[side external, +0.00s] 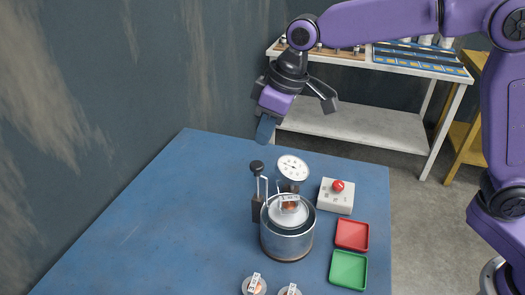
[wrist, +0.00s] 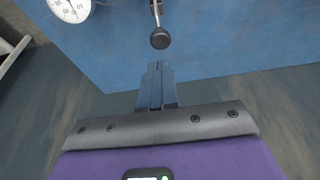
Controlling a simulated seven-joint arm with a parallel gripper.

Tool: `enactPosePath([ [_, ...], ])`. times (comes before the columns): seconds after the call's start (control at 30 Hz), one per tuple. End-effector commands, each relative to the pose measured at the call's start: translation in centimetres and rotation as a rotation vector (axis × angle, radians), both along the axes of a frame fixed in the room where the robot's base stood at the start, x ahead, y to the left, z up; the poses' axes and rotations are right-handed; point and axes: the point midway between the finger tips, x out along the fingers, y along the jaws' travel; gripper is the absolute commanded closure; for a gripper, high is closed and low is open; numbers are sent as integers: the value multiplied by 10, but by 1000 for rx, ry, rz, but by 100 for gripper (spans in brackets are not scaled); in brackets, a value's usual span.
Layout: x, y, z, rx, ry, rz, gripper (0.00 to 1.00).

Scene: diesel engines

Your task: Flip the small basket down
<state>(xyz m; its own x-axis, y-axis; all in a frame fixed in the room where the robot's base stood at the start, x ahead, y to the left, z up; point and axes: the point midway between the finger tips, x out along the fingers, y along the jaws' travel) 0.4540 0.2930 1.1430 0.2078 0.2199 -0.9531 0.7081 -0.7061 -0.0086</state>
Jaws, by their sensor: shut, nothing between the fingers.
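A round metal pot (side external: 287,238) stands upright on the blue table. A small basket-like holder (side external: 289,211) with a white label sits in its top; I cannot tell its exact shape or tilt. A lever with a black knob (side external: 257,167) stands beside the pot; the knob also shows in the wrist view (wrist: 160,39), just beyond my fingertips. My gripper (side external: 264,137) is shut and empty. It points down above the far part of the table, behind the knob and apart from it. The wrist view shows its closed fingers (wrist: 158,68); the basket is not visible there.
A white dial gauge (side external: 292,168) stands behind the pot. A grey box with a red button (side external: 336,195), a red tray (side external: 352,235) and a green tray (side external: 348,269) are to the right. Small labelled parts (side external: 254,286) lie in front. The table's left side is clear.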

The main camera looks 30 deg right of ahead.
Motion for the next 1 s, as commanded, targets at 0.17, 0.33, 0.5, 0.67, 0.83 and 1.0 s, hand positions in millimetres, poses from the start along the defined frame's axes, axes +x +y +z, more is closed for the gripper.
enactPosePath([
  [0.17, 3, 3, -30, -3, 3, -1, 100],
  [0.33, 3, 4, -47, -1, 1, 0, 100],
  [0.5, 3, 5, -53, 0, 0, 0, 100],
  [0.67, 3, 5, -53, 1, -1, 0, 100],
  [0.83, 3, 5, -55, 0, 0, 0, 100],
  [1.0, 3, 4, -79, -3, 4, -1, 100],
])
